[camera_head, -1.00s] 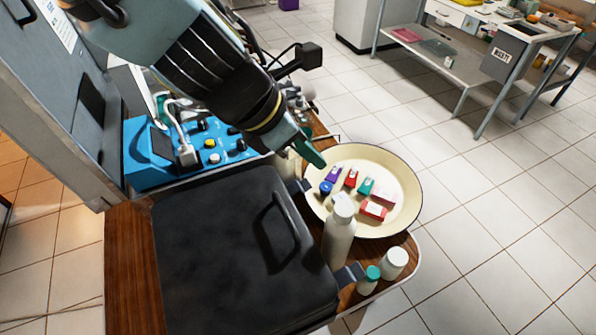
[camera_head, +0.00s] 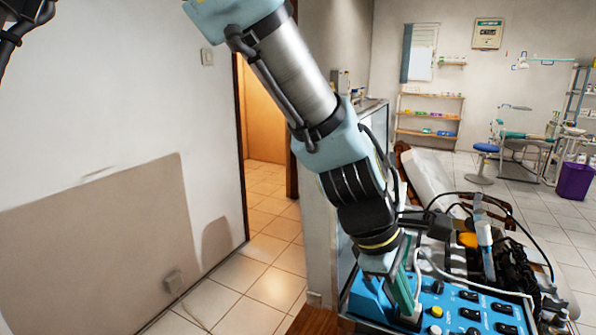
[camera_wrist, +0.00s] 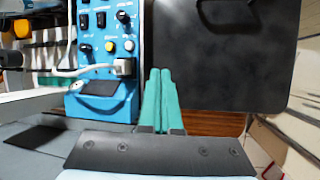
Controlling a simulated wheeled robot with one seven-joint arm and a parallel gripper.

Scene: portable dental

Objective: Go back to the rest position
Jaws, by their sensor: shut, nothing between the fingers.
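My gripper (camera_head: 404,294) hangs at the end of my arm in the head view, pointing down in front of the blue control unit. In the wrist view its two green fingers (camera_wrist: 160,98) lie side by side, shut, with nothing between them. The blue control unit (camera_wrist: 117,22) with its knobs and white plug is left of the fingers there. The black case (camera_wrist: 235,55) is right of them. The fingers seem apart from both, but the exact gap is hard to tell.
A wall (camera_head: 95,115) with a beige panel stands at the left. A doorway (camera_head: 263,130) opens beyond it. Cables (camera_head: 520,225) loop over the equipment at the right. A blue stool (camera_head: 485,150) and a purple bin (camera_head: 576,181) stand on the far floor.

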